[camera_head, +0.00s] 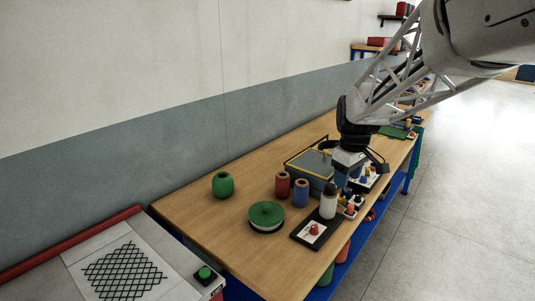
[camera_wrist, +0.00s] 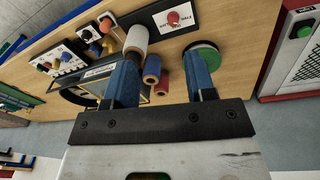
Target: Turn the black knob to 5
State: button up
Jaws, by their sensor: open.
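My gripper (camera_head: 362,168) is over the right part of the workbench, pointing down. In the wrist view its two blue fingers (camera_wrist: 163,68) are spread apart, with nothing held between them. I cannot tell for sure that the dark part is the black knob, and no scale numbers are readable. Another white panel with red and blue knobs (camera_wrist: 65,61) lies at left. In the head view the panels are small and partly hidden by my gripper.
A white bottle with a dark cap (camera_head: 328,206) stands beside a black board with a red knob (camera_head: 314,230). Red (camera_head: 282,185) and blue (camera_head: 301,193) spools, a green reel (camera_head: 266,215) and a green ball (camera_head: 222,184) stand leftward. The bench's left end has free room.

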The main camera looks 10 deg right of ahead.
jog(key=w+d+f+n, duration=0.2)
jog(key=w+d+f, duration=0.15)
jog(key=w, duration=0.25)
jog(key=w+d+f+n, duration=0.1)
jog(key=w+d+f, duration=0.25)
jog(key=w, duration=0.25)
jog(key=n+g, duration=0.1)
jog(key=n, duration=0.2)
send_near(358, 198)
jog(key=shift+w+d+f, duration=0.5)
jog(key=shift+w+f, duration=0.05)
jog(key=shift+w, duration=0.1)
jog(key=shift+f, duration=0.1)
jog(key=shift+s+a+f, duration=0.1)
jog(key=shift+f, duration=3.7)
jog(key=c, duration=0.9)
